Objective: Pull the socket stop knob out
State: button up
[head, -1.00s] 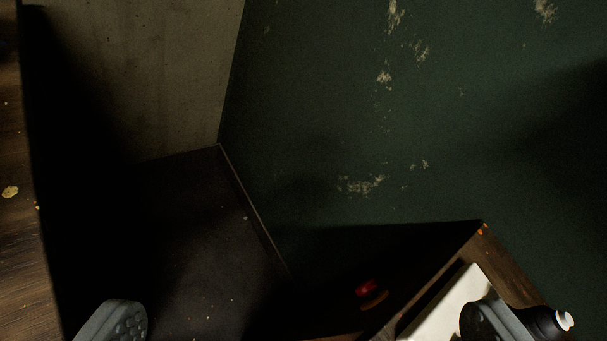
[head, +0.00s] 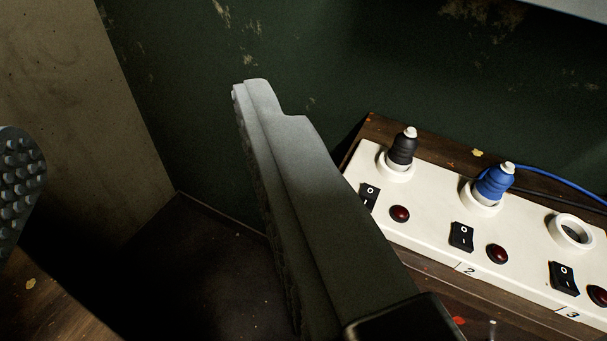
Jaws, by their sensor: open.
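A white socket strip (head: 425,235) lies on a wooden ledge at the right. It holds a black plug (head: 402,150), a blue plug (head: 493,184) and an empty round socket (head: 571,231), with rocker switches and dark red round lights in front. I cannot make out a stop knob for certain; a small red spot (head: 458,320) shows below the strip, partly cut off by my gripper. My gripper (head: 137,108) is open and empty. Its studded left finger is at the left edge; its right finger crosses the middle and hides the strip's left front.
A dark green wall (head: 330,60) stands behind, with a grey concrete wall (head: 70,90) at the left. A dark recess (head: 190,270) lies between my fingers. Blue and black cables run off right from the plugs. A pale edge juts in at the top right.

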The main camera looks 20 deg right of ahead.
jog(key=w+d+f+n+g+h, duration=0.2)
jog(key=w+d+f+n+g, duration=0.2)
jog(key=w+f+g, duration=0.65)
jog(key=w+d+f+n+g+h, duration=0.35)
jog(key=w+f+g, duration=0.45)
jog(key=w, duration=0.5)
jog(key=x, duration=1.7)
jog(key=shift+w+f, duration=0.2)
jog(key=shift+f, duration=0.05)
jog(key=shift+d+n+y, duration=0.1)
jog(key=shift+n+y, duration=0.15)
